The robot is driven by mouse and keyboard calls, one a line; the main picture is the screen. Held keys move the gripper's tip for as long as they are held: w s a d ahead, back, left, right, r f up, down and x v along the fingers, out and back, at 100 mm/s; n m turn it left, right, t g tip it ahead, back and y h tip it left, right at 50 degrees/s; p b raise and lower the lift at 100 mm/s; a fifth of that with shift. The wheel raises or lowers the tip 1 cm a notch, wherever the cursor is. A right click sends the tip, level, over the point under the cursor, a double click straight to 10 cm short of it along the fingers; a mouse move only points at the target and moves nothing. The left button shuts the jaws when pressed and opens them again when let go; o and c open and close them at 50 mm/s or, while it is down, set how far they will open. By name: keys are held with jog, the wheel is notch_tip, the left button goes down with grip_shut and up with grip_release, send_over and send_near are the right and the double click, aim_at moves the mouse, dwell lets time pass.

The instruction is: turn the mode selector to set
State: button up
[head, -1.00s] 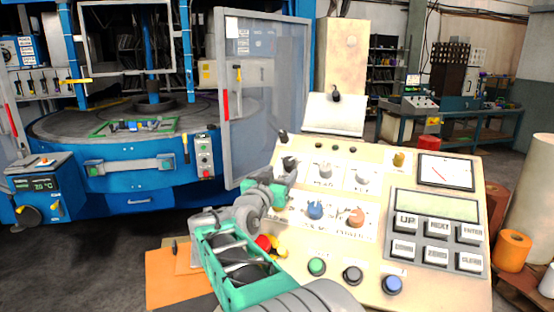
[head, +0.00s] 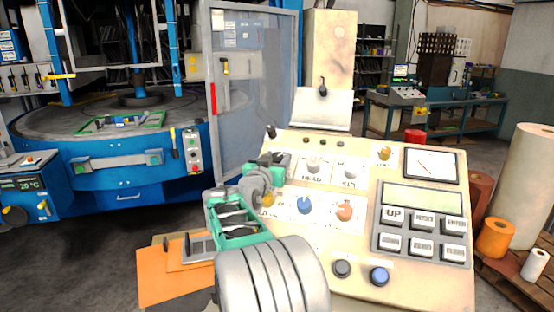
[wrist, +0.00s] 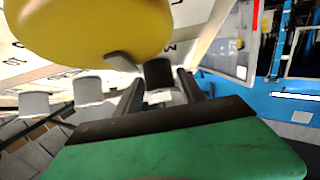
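The sloped control panel (head: 412,282) fills the right half of the head view. Its small labels are too blurred to read, so I cannot tell by lettering which knob is the mode selector. My gripper (head: 276,160) is at the panel's upper left, where it hides most of a dark knob. In the wrist view the dark knob (wrist: 158,73) shows between the two separated fingers of my gripper (wrist: 154,76). I cannot tell whether they touch it. A large yellow knob (wrist: 95,25) is close to the wrist camera, and pale knobs (wrist: 88,90) stand to the left.
Beside my gripper are two pale knobs (head: 313,163), a blue knob (head: 304,204) and an orange knob (head: 344,212). A keypad (head: 423,233) is farther right. A dark lever (head: 271,131) stands at the panel's upper left corner. A glass door (head: 250,90) is behind.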

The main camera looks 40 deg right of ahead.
grip_shut()
